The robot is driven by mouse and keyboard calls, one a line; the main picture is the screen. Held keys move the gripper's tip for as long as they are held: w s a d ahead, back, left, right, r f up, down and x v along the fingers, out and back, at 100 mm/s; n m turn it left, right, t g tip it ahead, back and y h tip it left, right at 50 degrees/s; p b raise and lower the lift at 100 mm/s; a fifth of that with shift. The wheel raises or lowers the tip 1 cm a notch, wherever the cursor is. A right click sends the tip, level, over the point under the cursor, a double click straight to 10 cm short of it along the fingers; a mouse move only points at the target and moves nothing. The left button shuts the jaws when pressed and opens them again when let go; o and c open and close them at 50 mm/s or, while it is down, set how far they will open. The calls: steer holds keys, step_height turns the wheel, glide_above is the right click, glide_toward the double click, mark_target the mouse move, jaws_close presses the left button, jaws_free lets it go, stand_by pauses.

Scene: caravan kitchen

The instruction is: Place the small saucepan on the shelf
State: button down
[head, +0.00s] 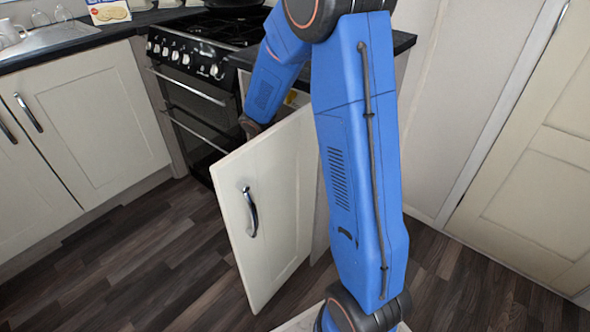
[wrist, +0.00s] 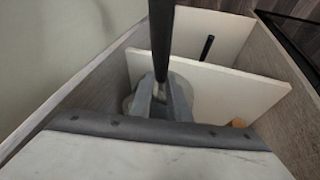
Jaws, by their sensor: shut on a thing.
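In the wrist view my gripper (wrist: 165,100) is shut on the dark handle (wrist: 161,40) of the small saucepan. The pan's pale round body (wrist: 127,104) shows only in part behind the fingers, low inside a cupboard. A white board (wrist: 225,88), which looks like the shelf, lies just right of the pan. I cannot tell whether the pan touches it. In the head view the open cream cupboard door (head: 275,205) and my arm hide my gripper and the pan.
A grey cupboard wall (wrist: 85,92) stands close at the left. In the head view a black cooker (head: 190,85) stands behind the door, and dark wood floor (head: 150,260) is clear at the left.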

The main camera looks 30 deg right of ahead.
steer(key=c, duration=1.7)
jaws_free()
steer(key=shift+o, duration=0.2)
steer(key=v, duration=1.2)
